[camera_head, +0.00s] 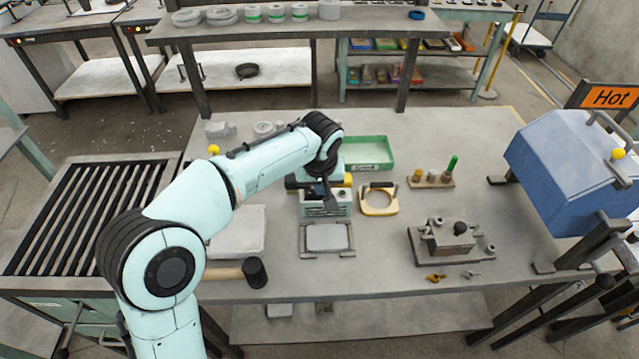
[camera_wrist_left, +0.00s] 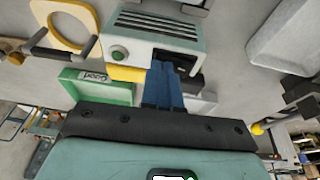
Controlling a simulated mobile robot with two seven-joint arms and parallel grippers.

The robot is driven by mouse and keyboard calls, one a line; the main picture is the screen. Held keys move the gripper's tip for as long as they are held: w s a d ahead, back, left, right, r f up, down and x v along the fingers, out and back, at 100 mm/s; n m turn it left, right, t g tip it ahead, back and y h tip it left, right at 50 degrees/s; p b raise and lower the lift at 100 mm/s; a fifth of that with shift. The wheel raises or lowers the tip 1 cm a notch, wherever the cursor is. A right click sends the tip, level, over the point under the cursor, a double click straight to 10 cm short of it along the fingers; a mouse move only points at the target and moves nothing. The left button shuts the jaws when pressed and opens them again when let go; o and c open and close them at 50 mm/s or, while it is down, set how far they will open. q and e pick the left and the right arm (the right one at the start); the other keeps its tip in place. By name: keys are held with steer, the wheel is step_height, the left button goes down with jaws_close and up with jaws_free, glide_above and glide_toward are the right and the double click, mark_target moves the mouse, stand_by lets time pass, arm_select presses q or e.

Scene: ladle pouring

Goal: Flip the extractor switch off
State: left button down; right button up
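The extractor (camera_head: 325,207) is a small pale box with a slotted front, standing mid-table in the head view. The wrist view shows the extractor (camera_wrist_left: 150,32) upside down, with dark slots, a round green button (camera_wrist_left: 118,54) and a dark recess at one end. My left gripper (camera_head: 322,188) is over the box. In the wrist view its blue fingers (camera_wrist_left: 164,70) are together with nothing seen between them. Their tips are close to the dark recess; I cannot tell whether they touch. The switch's position is not clear, partly hidden by the fingers. My right gripper is out of view.
A green tray (camera_head: 369,152) lies behind the extractor, and a yellow ring-shaped frame (camera_head: 379,201) lies to its right. A mallet (camera_head: 254,272) lies at front left. A blue furnace (camera_head: 565,165) with a "Hot" sign (camera_head: 610,96) stands at the right.

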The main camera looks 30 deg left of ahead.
mark_target(311, 194)
arm_select(q)
steer(key=shift+s+a+f, duration=0.1)
steer(key=shift+s+a, duration=0.4)
steer(key=shift+a, duration=0.2)
steer(key=shift+r, duration=0.3)
steer(key=r+p, duration=0.4)
steer(key=r, duration=0.1)
steer(key=shift+a, duration=0.3)
steer(key=v, duration=0.8)
steer(key=shift+s+d+r+p, duration=0.15)
steer(key=shift+s+r+p, duration=0.15)
steer(key=shift+s+p, duration=0.1)
